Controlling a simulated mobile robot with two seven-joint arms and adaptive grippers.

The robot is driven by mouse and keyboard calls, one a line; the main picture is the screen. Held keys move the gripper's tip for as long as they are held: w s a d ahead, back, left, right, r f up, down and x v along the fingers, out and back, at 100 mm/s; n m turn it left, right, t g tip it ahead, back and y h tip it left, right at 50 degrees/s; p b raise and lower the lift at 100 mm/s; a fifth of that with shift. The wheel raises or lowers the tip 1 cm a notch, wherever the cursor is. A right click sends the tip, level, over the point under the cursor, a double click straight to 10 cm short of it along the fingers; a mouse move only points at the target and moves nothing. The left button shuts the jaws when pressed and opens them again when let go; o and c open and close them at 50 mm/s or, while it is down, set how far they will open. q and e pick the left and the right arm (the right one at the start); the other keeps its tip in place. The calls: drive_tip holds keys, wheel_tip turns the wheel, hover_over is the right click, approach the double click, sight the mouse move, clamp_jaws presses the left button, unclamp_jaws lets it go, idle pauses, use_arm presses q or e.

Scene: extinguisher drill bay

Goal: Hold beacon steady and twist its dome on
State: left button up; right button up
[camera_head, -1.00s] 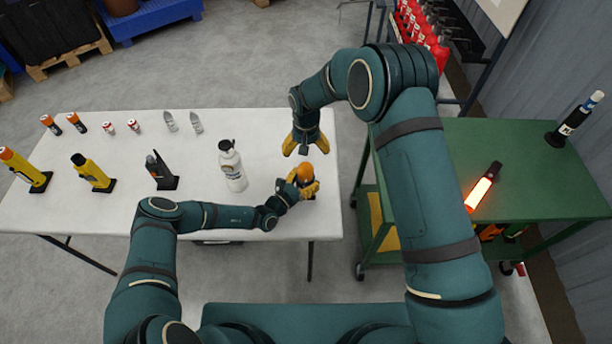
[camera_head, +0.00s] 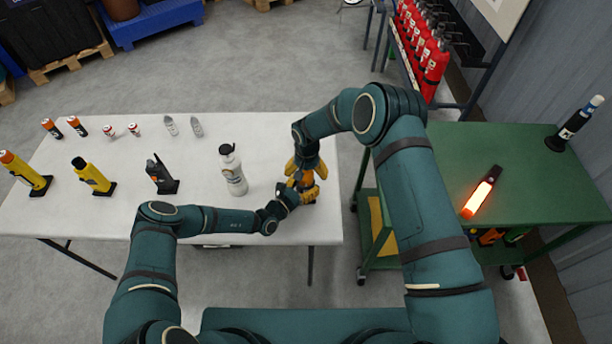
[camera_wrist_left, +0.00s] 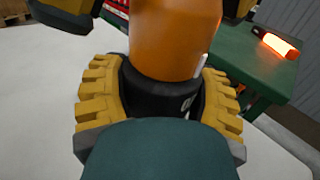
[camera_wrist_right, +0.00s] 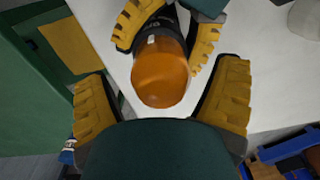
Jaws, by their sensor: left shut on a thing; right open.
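The beacon has a black base (camera_wrist_left: 165,98) and an orange dome (camera_wrist_left: 175,38). It stands near the right edge of the white table (camera_head: 200,282). In the left wrist view, my left gripper (camera_wrist_left: 160,95) is shut around the black base. In the right wrist view, my right gripper (camera_wrist_right: 163,95) is open, its fingers spread on either side of the orange dome (camera_wrist_right: 160,75) and apart from it. In the head view, the right gripper (camera_head: 303,172) is just above the beacon and hides most of the dome. Whether the dome is seated cannot be told.
A white bottle (camera_head: 232,170) stands close left of the grippers. Yellow torches (camera_head: 93,176), a dark radio (camera_head: 160,175) and several batteries are farther left. A green cart (camera_head: 520,185) with a glowing baton (camera_head: 478,196) stands to the right.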

drive_tip(key=shift+f, duration=0.9)
drive_tip(key=c, duration=1.2)
